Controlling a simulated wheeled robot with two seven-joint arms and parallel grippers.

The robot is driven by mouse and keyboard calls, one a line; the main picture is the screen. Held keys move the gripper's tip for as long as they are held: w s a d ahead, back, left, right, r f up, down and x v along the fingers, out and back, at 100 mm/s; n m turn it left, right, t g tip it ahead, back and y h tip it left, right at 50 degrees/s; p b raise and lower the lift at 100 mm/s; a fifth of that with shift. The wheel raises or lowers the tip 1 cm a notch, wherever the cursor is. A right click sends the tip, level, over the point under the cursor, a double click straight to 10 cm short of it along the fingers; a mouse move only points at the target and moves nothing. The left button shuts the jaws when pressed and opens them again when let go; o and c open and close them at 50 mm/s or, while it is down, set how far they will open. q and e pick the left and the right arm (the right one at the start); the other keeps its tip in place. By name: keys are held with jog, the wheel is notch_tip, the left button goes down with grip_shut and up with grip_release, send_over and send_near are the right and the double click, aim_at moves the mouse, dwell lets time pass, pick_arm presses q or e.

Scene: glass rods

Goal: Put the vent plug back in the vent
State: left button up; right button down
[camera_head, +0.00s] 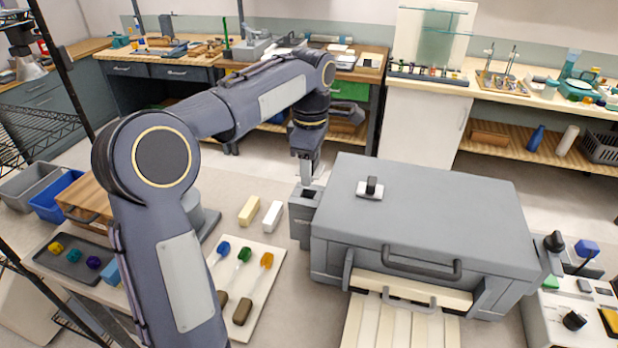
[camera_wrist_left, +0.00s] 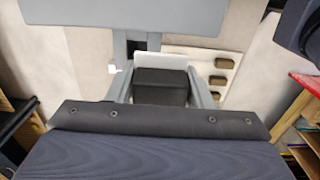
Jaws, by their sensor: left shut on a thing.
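The vent (camera_head: 309,195) is a dark opening in the grey box on the left side of the grey kiln (camera_head: 440,210). My left gripper (camera_head: 309,176) points down just above and behind this opening. In the left wrist view, my left gripper (camera_wrist_left: 161,90) is shut on the vent plug, whose dark block (camera_wrist_left: 160,80) sits between the fingers with a pale plate (camera_wrist_left: 160,60) beyond it. The vent's dark slot (camera_wrist_left: 140,43) shows just past the plate, so the plug looks apart from it. My right gripper is out of view.
A black knob on a pale base (camera_head: 371,189) stands on the kiln top. Left of the kiln are two pale blocks (camera_head: 249,211) and a white board (camera_head: 272,290) with coloured-tipped tools. A grey tray (camera_head: 70,266) lies further left.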

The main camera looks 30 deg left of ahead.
pick_arm(q)
jog(key=w+f, duration=0.1)
jog(key=w+a+f, duration=0.1)
jog(key=f, duration=0.1)
jog(key=w+a+f+p, duration=0.1)
jog(key=f, duration=0.1)
jog(key=shift+a, duration=0.15)
notch_tip(320, 180, down, 3)
jog(key=shift+w+a+f, duration=0.1)
jog(key=shift+w+a, duration=0.05)
jog(key=shift+f, duration=0.1)
